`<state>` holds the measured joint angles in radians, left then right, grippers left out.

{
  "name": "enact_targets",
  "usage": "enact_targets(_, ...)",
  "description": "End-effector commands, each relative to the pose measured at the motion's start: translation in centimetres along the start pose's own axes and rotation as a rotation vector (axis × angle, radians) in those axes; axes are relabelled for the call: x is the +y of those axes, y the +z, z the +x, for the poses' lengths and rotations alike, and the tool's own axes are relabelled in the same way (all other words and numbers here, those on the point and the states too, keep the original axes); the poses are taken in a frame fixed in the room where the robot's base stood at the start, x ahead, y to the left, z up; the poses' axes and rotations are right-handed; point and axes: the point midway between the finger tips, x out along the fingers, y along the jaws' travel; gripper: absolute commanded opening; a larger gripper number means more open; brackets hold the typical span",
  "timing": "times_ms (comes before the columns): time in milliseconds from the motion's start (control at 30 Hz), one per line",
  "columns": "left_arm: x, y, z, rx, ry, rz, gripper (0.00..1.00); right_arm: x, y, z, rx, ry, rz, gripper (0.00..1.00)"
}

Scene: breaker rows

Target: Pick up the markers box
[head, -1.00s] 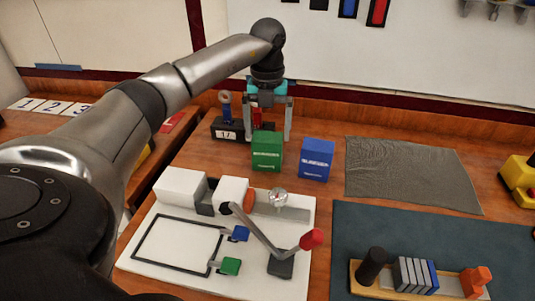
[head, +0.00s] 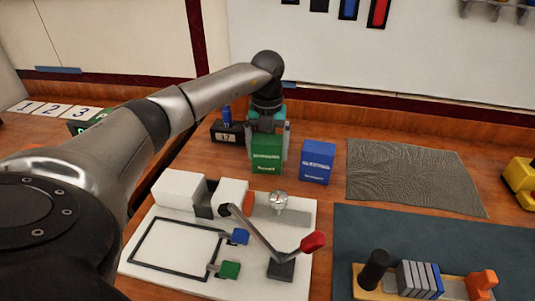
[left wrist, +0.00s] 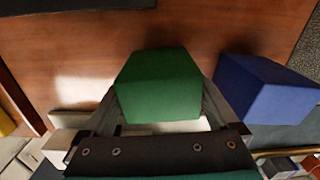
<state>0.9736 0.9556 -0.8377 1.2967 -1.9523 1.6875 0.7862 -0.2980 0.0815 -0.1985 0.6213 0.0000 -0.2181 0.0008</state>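A green box (head: 266,160) stands upright on the wooden table, behind the white board. A blue box (head: 317,161) stands just to its right, apart from it. Both carry pale print too small for me to read, so I cannot tell from it which one is the markers box. My left gripper (head: 268,148) points down over the green box, with one finger at each side. In the left wrist view the green box (left wrist: 160,88) lies between the spread fingers, and the blue box (left wrist: 262,88) is outside them. The gripper looks open. My right gripper is not in view.
A dark block marked 17 (head: 227,133) stands close behind left. In front is a white board (head: 150,275) with a red-tipped lever (head: 312,242). A grey cloth (head: 410,175) lies right of the blue box. A wooden tray (head: 362,292) sits on a dark mat (head: 450,235).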

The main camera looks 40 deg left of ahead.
Motion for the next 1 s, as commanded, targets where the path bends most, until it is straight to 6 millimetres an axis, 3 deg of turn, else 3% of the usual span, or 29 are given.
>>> enact_targets(67,0.0,0.0,0.0,-0.001,0.0,0.0,0.72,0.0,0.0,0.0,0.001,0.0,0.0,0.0)
enact_targets(600,0.0,0.1,-0.2,-0.003,-0.002,-0.001,0.12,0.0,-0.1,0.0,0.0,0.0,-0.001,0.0)
enact_targets(1000,0.0,0.1,-1.1,-0.004,-0.003,-0.001,0.12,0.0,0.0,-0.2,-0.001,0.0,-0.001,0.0)
